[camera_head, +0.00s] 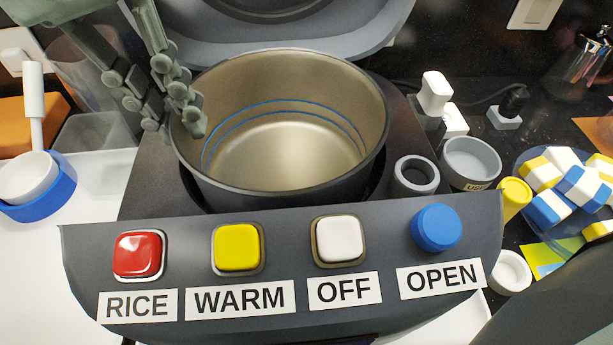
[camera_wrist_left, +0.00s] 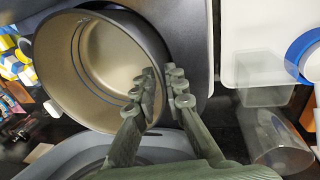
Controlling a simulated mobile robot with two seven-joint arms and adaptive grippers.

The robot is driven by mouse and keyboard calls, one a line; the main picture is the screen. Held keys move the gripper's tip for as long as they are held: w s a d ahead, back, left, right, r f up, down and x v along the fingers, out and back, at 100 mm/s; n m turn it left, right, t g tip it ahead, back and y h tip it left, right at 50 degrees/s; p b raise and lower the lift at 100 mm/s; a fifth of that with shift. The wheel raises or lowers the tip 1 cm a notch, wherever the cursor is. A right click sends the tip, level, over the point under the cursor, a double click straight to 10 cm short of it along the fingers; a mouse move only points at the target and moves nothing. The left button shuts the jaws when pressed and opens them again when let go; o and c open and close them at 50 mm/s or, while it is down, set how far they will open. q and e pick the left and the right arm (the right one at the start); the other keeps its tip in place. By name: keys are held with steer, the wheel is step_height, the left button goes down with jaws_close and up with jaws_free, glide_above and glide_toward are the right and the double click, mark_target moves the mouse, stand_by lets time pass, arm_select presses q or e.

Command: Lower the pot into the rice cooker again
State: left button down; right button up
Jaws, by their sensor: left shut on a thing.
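The pot (camera_head: 290,165) is dark outside and bronze inside, with blue lines round its inner wall. It sits partly down in the opening of the dark rice cooker (camera_head: 160,185), upright or nearly so, with a dark gap at its lower right. I cannot tell whether it rests on the bottom. The cooker's lid (camera_head: 290,45) stands open behind. My left gripper (camera_head: 172,105) is shut on the pot's rim at the upper left, one finger inside and one outside. The left wrist view shows the fingers (camera_wrist_left: 165,92) astride the wall of the pot (camera_wrist_left: 110,75). My right gripper is not seen.
The front panel has red, yellow, white and blue buttons. A grey ring (camera_head: 416,175) and a grey cup (camera_head: 470,160) stand to the right, near a bowl of coloured blocks (camera_head: 565,185).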

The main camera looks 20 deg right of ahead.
arm_select(q)
steer(key=shift+f, duration=0.75)
steer(key=c, duration=1.5)
jaws_free()
step_height(320, 180, up, 12)
steer(key=a, duration=0.2)
steer(key=shift+w+a, duration=0.15)
steer(key=shift+w, duration=0.2)
steer(key=shift+f, duration=0.15)
